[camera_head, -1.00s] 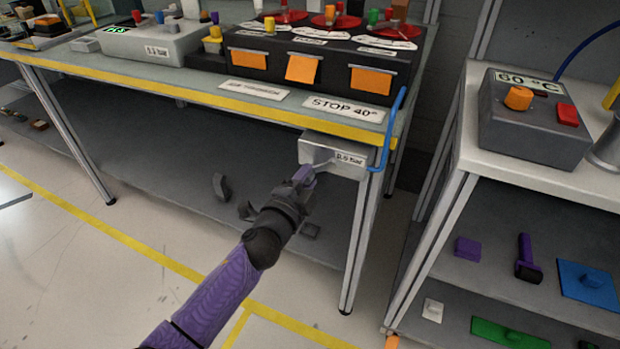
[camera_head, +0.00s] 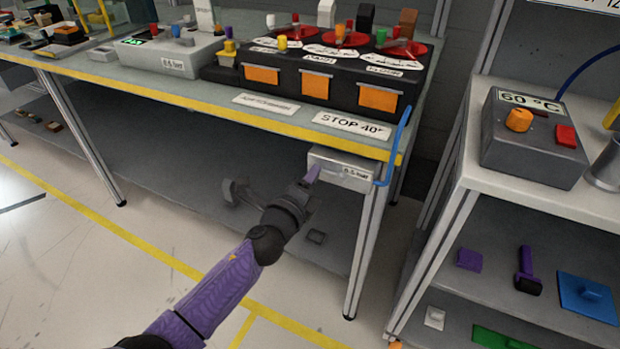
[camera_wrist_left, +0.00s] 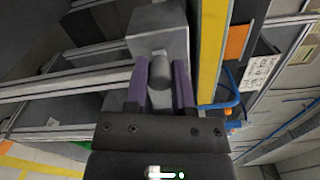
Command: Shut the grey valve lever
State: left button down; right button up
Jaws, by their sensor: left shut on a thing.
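A pale grey valve box (camera_head: 342,172) with a small bar label hangs under the front edge of the long bench, near its right leg. In the left wrist view the grey box (camera_wrist_left: 160,38) shows with the grey lever (camera_wrist_left: 160,72), a short rounded grip, sticking out toward me. My left gripper (camera_head: 311,174) has its purple fingertips at the left part of the box. In the wrist view my left gripper (camera_wrist_left: 161,88) is shut on the lever, one finger on each side. In the head view the fingers largely hide the lever. My right gripper is not in view.
A blue curved handle (camera_head: 392,150) is right beside the box. The yellow bench edge (camera_head: 290,128) runs just above it, and a metal leg (camera_head: 366,250) stands below. A white-topped shelf unit (camera_head: 550,200) stands to the right. The floor in front is clear.

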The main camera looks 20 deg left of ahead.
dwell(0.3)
pick_arm(q)
jog(key=shift+c, duration=2.3)
grip_release()
jog(key=s+p, duration=0.1)
jog(key=s, duration=0.9)
jog(key=shift+a+p, duration=0.15)
jog(key=shift+p, duration=0.15)
